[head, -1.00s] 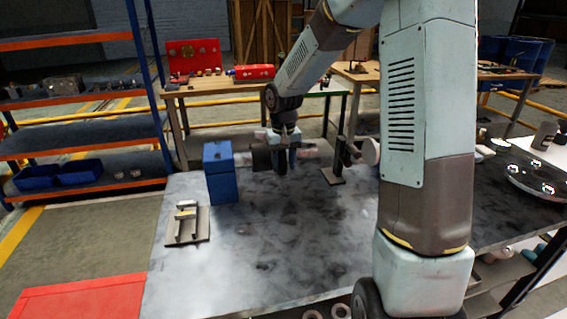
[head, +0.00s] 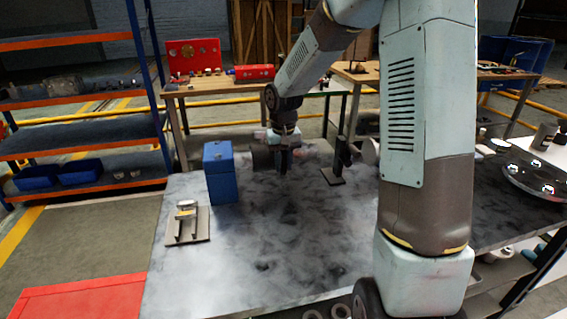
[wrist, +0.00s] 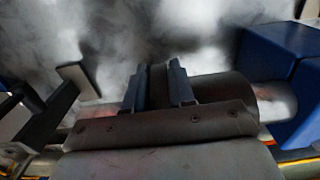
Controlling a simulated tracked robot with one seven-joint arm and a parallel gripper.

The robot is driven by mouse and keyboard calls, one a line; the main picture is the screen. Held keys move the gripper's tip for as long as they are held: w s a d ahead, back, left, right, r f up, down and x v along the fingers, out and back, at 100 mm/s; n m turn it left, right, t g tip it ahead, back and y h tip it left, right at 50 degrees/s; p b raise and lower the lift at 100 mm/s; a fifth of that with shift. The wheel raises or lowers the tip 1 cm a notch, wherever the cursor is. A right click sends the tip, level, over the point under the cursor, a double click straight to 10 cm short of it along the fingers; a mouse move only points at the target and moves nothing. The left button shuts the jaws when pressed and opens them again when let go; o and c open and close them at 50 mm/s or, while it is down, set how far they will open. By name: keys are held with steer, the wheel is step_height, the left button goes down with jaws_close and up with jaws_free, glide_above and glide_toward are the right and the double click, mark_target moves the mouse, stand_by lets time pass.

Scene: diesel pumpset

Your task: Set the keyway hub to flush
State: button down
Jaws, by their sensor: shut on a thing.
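My gripper (head: 284,168) points down over the grey bench, right of the blue block. It also shows in the wrist view (wrist: 160,88), where its two fingers are shut on a dark cylindrical part, which looks like the keyway hub (wrist: 238,84). The hub (head: 261,158) shows in the head view as a dark shape just left of the fingers. A pale metal shaft end (wrist: 278,98) shows between the hub and the blue block (wrist: 285,62). The block (head: 220,178) stands upright on the bench. How far the hub sits along the shaft cannot be told.
A dark post on a base (head: 334,172) stands right of my gripper. A grey plate with a small metal fixture (head: 188,222) lies at the bench's left. The bench front (head: 250,270) is clear. A red panel (head: 80,303) lies at the lower left.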

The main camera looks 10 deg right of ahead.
steer(key=d, duration=1.2)
steer(key=c, duration=1.2)
jaws_free()
steer(key=shift+d, duration=0.1)
steer(key=shift+c, duration=0.2)
steer(key=shift+o, duration=1)
step_height(320, 180, up, 14)
steer(key=shift+f, duration=0.15)
